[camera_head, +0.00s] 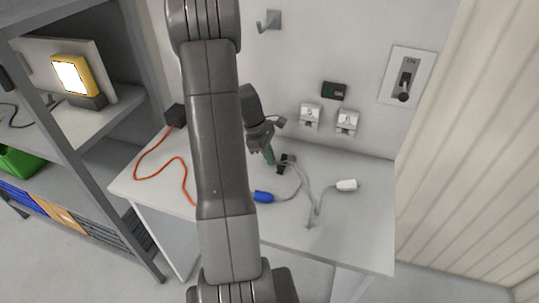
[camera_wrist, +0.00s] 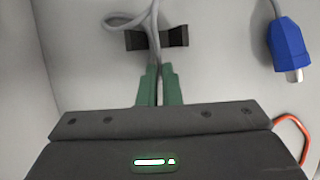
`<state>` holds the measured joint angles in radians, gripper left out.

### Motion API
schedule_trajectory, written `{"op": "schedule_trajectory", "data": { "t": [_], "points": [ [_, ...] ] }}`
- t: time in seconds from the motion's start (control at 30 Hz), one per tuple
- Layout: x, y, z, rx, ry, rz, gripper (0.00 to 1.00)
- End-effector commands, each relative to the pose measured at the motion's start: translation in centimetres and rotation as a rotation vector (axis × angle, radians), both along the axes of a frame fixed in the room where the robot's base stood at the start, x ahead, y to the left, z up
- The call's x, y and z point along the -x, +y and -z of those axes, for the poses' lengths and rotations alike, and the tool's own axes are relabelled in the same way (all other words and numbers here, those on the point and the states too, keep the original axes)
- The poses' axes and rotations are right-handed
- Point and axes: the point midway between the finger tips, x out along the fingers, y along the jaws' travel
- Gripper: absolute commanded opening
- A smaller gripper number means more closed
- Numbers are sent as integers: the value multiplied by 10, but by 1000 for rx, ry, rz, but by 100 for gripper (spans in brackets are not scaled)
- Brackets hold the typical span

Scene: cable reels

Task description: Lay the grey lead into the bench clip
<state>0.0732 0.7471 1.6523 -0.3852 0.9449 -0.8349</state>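My gripper (camera_head: 269,158) is low over the white bench, beside the black bench clip (camera_head: 284,165). In the wrist view, its green fingertips (camera_wrist: 159,86) are close together with a strand of the grey lead (camera_wrist: 152,38) between them. The lead runs from the fingers across the middle of the clip (camera_wrist: 178,37), between its two black sides, and loops beyond it. I cannot tell how deep it sits in the clip. In the head view, grey lead (camera_head: 301,181) curves over the bench right of the clip.
A blue plug (camera_head: 263,196) and a white plug (camera_head: 346,185) lie on the bench (camera_head: 360,235), both with grey cable. An orange cable (camera_head: 152,160) lies at left, by a black box (camera_head: 175,115). Two numbered wall units (camera_head: 310,115) and a switch (camera_head: 405,80) are behind.

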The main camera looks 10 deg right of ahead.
Motion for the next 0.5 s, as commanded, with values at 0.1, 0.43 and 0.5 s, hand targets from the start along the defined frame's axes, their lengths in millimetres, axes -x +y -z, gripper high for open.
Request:
{"op": "schedule_trajectory", "data": {
  "t": [0.1,0.43,0.5],
  "points": [
    [0,0,-1,0,0,0,0],
    [0,0,-1,0,0,0,30],
    [0,0,-1,0,0,0,30]
  ]
}}
